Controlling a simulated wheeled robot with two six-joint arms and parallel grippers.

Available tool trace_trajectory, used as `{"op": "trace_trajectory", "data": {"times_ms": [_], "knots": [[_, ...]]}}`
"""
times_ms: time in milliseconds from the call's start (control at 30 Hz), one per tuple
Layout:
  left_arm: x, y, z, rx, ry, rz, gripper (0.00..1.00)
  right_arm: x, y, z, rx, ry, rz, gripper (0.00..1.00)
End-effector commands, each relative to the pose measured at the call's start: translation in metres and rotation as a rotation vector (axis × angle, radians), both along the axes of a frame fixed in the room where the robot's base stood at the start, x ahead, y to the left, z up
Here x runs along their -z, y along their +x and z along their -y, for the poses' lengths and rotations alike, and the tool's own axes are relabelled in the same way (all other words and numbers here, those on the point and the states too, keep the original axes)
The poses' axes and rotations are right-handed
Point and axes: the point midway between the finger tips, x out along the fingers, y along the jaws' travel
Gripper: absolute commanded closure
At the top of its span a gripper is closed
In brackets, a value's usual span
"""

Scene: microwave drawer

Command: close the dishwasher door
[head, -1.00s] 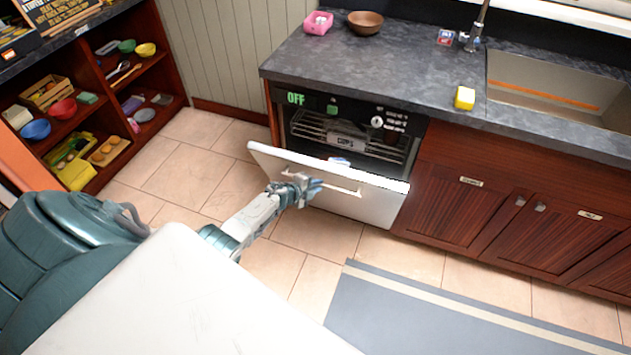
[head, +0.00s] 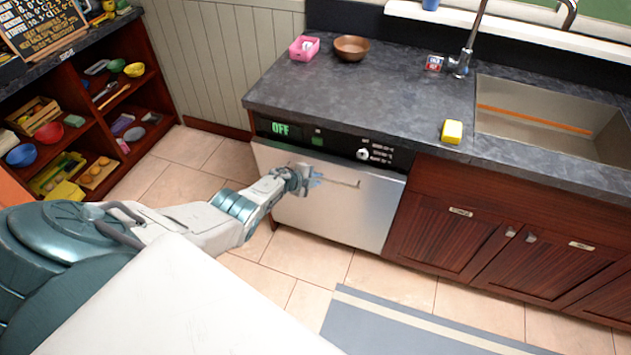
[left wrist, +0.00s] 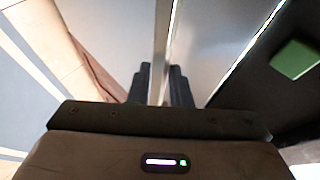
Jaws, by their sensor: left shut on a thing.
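The dishwasher door (head: 350,215) is a pale metal panel under the counter. In the head view it stands upright, and the rack inside is hidden. The dark control strip with the green OFF display (head: 282,129) shows above it. My left gripper (head: 308,180) is at the door's handle bar (head: 343,183), near its left part. In the left wrist view the fingers (left wrist: 160,85) are shut on the bar. The door (left wrist: 212,50) shows there too, with a thin bright line along its edge beside the dark panel. My right gripper is not in view.
The counter (head: 400,100) above holds a pink box (head: 304,48), a brown bowl (head: 351,47) and a yellow sponge (head: 452,131). Wooden cabinets (head: 445,215) stand to the right. Shelves (head: 90,120) stand at the left. The tiled floor (head: 270,262) before the door is clear.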

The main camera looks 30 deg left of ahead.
Motion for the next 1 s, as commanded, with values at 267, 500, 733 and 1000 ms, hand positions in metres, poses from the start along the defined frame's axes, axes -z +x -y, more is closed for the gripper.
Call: {"op": "trace_trajectory", "data": {"times_ms": [267, 500, 733, 1000], "knots": [[-0.003, 0.003, 0.000, -0.001, -0.002, 0.005, 1.00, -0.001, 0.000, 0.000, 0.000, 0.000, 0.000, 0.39], [-0.003, 0.003, -0.001, 0.000, -0.001, 0.005, 0.80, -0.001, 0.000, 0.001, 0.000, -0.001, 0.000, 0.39], [-0.002, 0.002, -0.001, -0.001, 0.000, 0.003, 0.69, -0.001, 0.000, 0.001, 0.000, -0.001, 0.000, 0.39], [-0.008, -0.005, -0.002, 0.000, 0.001, 0.001, 0.69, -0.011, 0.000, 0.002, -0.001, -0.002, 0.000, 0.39]]}}
